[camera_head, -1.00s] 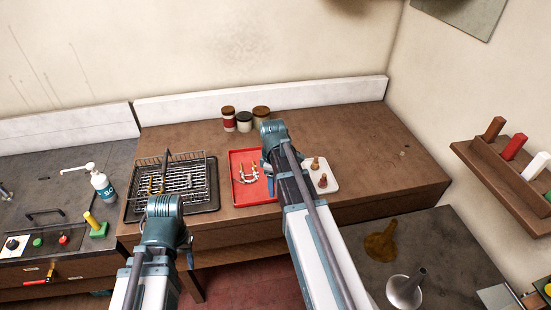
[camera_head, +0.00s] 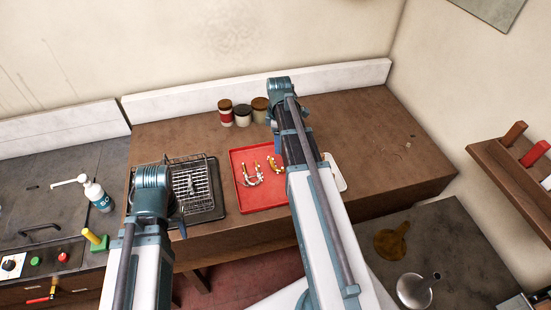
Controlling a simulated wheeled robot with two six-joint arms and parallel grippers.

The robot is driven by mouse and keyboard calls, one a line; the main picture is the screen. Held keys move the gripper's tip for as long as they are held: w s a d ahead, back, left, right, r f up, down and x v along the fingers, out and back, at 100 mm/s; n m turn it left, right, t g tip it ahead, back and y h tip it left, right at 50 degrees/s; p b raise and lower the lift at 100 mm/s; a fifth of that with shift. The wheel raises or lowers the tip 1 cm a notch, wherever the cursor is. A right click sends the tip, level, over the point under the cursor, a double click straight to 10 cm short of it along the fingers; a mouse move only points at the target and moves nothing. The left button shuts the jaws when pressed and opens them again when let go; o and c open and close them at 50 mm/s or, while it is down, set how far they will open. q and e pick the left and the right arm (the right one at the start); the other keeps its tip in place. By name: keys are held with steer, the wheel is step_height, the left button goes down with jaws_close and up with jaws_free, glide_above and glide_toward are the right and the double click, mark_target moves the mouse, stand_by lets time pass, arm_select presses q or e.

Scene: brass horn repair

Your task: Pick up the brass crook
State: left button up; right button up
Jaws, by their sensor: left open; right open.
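A red tray (camera_head: 262,203) holds a pale, curved brass piece (camera_head: 251,178) and a smaller golden curved piece (camera_head: 273,165). I cannot tell for sure which piece is the brass crook. My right gripper (camera_head: 279,143) is open, above the tray's back right side; its arm covers the tray's right edge and its fingers are mostly hidden. My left gripper (camera_head: 181,222) is open, over the front left of the wire rack (camera_head: 203,178). My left wrist hides part of the rack. Neither gripper visibly holds anything.
Several lidded jars (camera_head: 243,115) stand behind the tray. A white dish (camera_head: 332,172) is mostly behind my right arm. A pump bottle (camera_head: 97,195) stands at left. The brown bench (camera_head: 385,150) is clear at right.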

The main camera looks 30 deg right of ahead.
steer(key=b, duration=0.9)
glide_above(280, 169)
steer(key=f, duration=0.8)
steer(key=shift+w+a+f, duration=0.15)
steer(key=shift+w+f, duration=0.15)
steer(key=shift+w, duration=0.1)
steer(key=f+b, duration=0.5)
steer(key=shift+s+f, duration=0.1)
steer(key=shift+s, duration=0.2)
steer(key=shift+c, duration=0.2)
jaws_close()
